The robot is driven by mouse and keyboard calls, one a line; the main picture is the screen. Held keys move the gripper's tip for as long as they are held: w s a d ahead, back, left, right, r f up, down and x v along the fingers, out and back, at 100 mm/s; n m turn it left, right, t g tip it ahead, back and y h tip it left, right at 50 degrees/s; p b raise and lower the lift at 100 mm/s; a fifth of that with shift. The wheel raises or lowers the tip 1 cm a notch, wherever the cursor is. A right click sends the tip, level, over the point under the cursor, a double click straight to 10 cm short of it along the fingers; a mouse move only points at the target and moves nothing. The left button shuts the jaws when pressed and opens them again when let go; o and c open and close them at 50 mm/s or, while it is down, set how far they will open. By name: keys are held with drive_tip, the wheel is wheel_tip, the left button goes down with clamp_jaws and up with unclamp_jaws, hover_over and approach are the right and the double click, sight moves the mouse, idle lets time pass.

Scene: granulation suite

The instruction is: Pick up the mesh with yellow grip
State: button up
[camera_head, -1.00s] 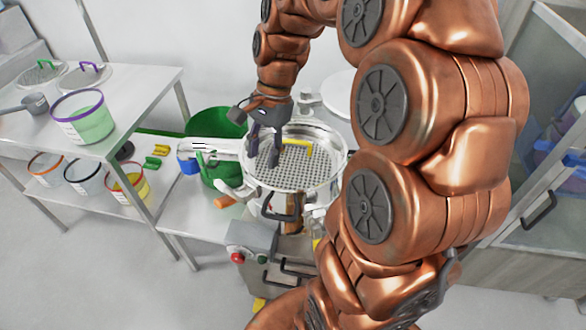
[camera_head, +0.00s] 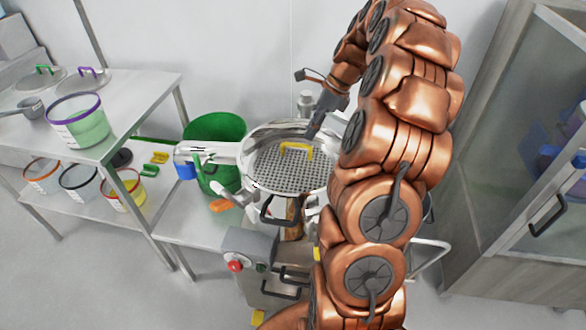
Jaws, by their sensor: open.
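The mesh (camera_head: 283,172) is a round grey perforated plate seated inside the steel ring of the machine (camera_head: 250,190). Its yellow grip (camera_head: 297,149) stands up from the far part of the plate. My gripper (camera_head: 318,128) is at the far right rim of the ring, to the right of and beyond the yellow grip, apart from it in the picture. It is open, with nothing seen between its fingers. My arm hides the right part of the ring and some of the gripper.
A green bin (camera_head: 215,140) stands left of the machine. A steel table (camera_head: 120,120) at left holds a purple-rimmed bucket (camera_head: 80,122); more buckets sit on its lower shelf. A glass-door cabinet (camera_head: 530,150) stands at right.

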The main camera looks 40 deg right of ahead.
sight(303, 145)
drive_tip(key=shift+p+x, duration=0.9)
drive_tip(key=shift+x, duration=2.4)
drive_tip(key=shift+s, duration=0.15)
clamp_jaws()
